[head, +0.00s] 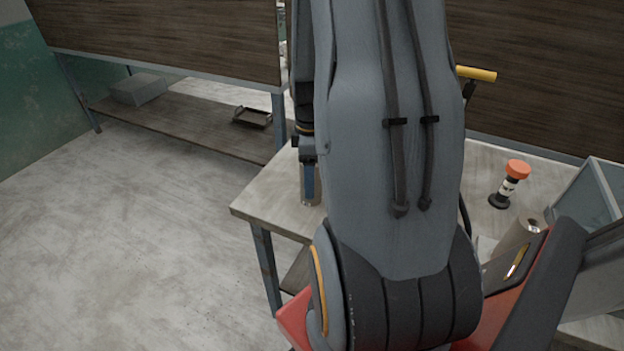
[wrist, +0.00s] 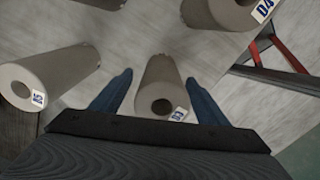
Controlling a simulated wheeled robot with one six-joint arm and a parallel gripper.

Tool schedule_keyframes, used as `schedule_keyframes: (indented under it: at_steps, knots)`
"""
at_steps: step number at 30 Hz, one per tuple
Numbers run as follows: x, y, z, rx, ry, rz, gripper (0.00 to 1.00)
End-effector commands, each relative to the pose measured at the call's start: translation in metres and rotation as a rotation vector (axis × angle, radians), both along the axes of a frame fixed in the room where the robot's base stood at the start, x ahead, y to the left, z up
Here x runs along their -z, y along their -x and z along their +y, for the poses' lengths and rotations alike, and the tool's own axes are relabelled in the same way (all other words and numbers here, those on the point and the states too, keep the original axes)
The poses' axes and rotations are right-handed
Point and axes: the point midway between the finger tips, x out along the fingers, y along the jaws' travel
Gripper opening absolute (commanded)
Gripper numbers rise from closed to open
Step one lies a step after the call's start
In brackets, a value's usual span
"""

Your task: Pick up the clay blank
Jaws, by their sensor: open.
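The wrist view shows similar labelled cylinders at left (wrist: 48,78) and upper right (wrist: 225,12). On the table (head: 262,207) in the head view stand a red-topped black object (head: 516,172) and another cylinder (head: 522,236). A grey bin (head: 585,195) is at right.

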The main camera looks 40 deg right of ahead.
Motion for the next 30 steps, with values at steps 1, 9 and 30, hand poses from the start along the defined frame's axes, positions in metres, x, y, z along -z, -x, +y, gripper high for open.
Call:
schedule_keyframes:
  at_steps: [1, 9, 30]
  knots:
    - [0.005, 0.003, 0.001, 0.000, -0.004, 0.005, 0.68]
    - [0.034, 0.003, 0.001, 0.000, -0.001, 0.003, 0.68]
    - [0.042, 0.002, 0.001, 0.000, 0.000, 0.000, 0.16]
